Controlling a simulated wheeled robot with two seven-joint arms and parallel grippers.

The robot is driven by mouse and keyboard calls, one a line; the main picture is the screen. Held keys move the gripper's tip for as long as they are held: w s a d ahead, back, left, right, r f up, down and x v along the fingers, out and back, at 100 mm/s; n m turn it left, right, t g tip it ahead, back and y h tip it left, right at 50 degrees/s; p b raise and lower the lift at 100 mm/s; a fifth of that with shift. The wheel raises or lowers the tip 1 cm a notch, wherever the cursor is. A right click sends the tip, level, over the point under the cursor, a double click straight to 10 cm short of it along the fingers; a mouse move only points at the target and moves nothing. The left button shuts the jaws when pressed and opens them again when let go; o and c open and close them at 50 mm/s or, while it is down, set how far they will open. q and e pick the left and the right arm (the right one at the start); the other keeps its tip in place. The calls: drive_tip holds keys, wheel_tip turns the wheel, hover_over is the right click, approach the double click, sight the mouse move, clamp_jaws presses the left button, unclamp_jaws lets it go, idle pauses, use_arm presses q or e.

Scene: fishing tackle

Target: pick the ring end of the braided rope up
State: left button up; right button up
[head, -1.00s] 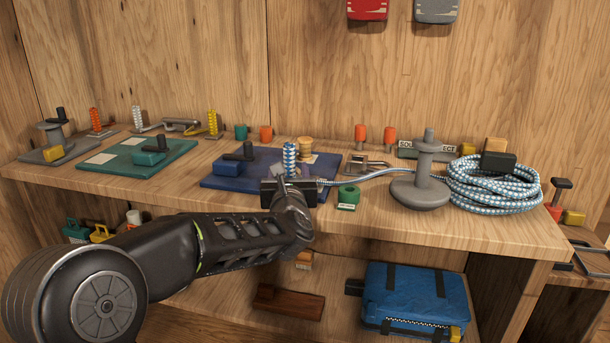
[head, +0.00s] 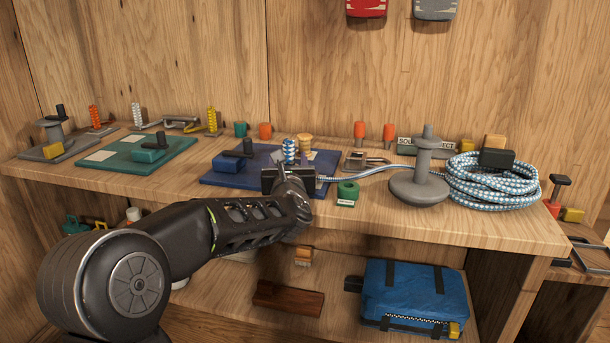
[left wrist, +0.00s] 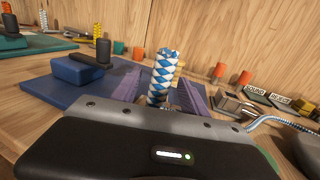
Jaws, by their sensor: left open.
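The blue-and-white braided rope (head: 493,190) lies in a coil at the right of the bench. One strand runs left behind the grey spool post to my left gripper (head: 289,174). The strand also shows at the right of the left wrist view (left wrist: 283,118), passing out of sight by the gripper body. Its ring end is hidden and I cannot make it out. My left gripper is open. In the left wrist view an upright blue-and-white patterned cylinder (left wrist: 163,78) shows between its fingers (left wrist: 158,100); I cannot tell whether they touch it. My right gripper is not in view.
A blue board (head: 225,180) lies under and behind the gripper. A green board (head: 120,160) lies left. A blue bag (head: 415,300) sits on the lower shelf.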

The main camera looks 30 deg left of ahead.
sight(289, 153)
use_arm(q)
drive_tip(key=x, duration=0.4)
drive_tip(key=shift+w, duration=0.1)
idle(0.4)
clamp_jaws()
idle(0.4)
